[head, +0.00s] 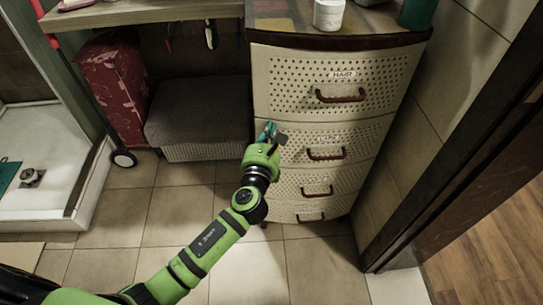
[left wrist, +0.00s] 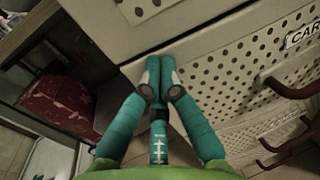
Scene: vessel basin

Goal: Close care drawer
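The care drawer (head: 360,136) is the second drawer down in the cream perforated cabinet, below the one marked HAIR. Its label, partly cut off, reads "CAR" in the left wrist view (left wrist: 303,35). Its dark red handle (head: 326,154) shows free of any gripper. I cannot tell clearly whether the drawer stands out from the cabinet. My left gripper (head: 268,131) is at the left end of the drawer front. Its teal fingers (left wrist: 159,63) are side by side with nothing seen between them. Contact with the drawer cannot be told. My right gripper is not in view.
The HAIR drawer (head: 342,80) is above, and lower drawers with red handles are below. A grey-topped bench (head: 200,110) and a red suitcase (head: 112,75) stand to the left. A door frame (head: 455,140) is at the right. Tiled floor in front is clear.

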